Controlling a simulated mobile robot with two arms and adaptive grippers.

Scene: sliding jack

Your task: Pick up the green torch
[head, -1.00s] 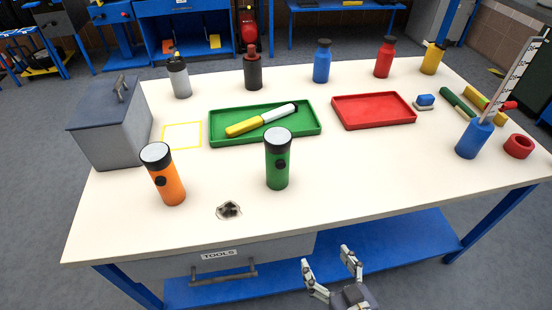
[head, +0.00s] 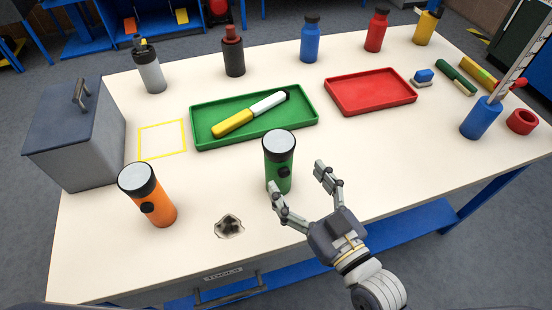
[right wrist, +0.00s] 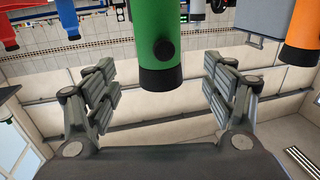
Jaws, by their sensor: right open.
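The green torch (head: 279,170) stands upright near the front middle of the white table, black head up. My right gripper (head: 298,180) is open and empty just in front and to the right of it. One fingertip overlaps the torch's lower part in the head view; I cannot tell if it touches. In the right wrist view the green torch (right wrist: 158,40) appears upside down, centred between the spread fingers. My left gripper is not in view.
An orange torch (head: 150,200) stands to the left, near a dark hole (head: 229,226) in the table (head: 100,255). Behind are a green tray (head: 205,145) with a yellow-and-white tool, a red tray (head: 372,108) and several bottles. A grey box (head: 75,140) stands left.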

